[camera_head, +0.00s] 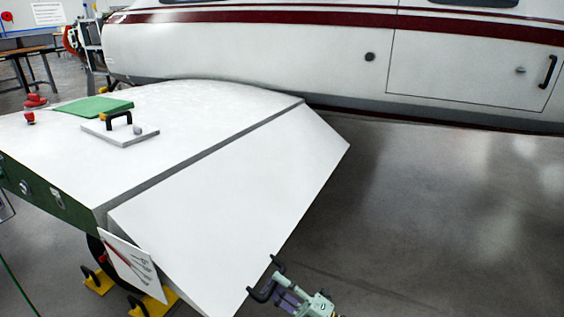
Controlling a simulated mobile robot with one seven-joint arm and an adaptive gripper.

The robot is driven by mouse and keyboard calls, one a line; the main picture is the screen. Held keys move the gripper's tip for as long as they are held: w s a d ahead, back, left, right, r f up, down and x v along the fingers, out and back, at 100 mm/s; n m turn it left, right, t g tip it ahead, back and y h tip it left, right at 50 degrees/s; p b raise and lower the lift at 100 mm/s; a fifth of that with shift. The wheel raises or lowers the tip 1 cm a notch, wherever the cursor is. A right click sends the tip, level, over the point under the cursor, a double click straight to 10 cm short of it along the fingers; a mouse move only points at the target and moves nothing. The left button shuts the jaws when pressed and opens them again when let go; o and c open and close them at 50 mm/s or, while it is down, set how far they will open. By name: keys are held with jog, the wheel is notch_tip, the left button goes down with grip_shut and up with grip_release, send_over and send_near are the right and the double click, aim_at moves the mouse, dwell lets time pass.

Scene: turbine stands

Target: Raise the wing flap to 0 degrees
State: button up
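The white wing flap (230,200) is hinged along the rear of the white wing (185,120) and slopes down from it, tilted below the wing surface. A white angle placard (132,265) with a red pointer and dark marks stands at the flap's near end; its figures are too small to read. My gripper (275,285), pale green and purple with dark parts at its front, is at the flap's lower edge, at the bottom of the view. Dark curved parts there overlap the flap edge; I cannot tell whether they are fingers or a handle, or whether they grip anything.
The white aircraft body (300,50) with a red stripe stands behind the wing. A removed panel with a black handle (120,130) and a green mat (93,106) lie on the wing. Yellow chocks (97,281) are below. The floor at right (440,220) is clear.

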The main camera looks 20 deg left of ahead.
jog(key=shift+c, duration=0.6)
grip_shut()
dwell(0.4)
dwell(0.4)
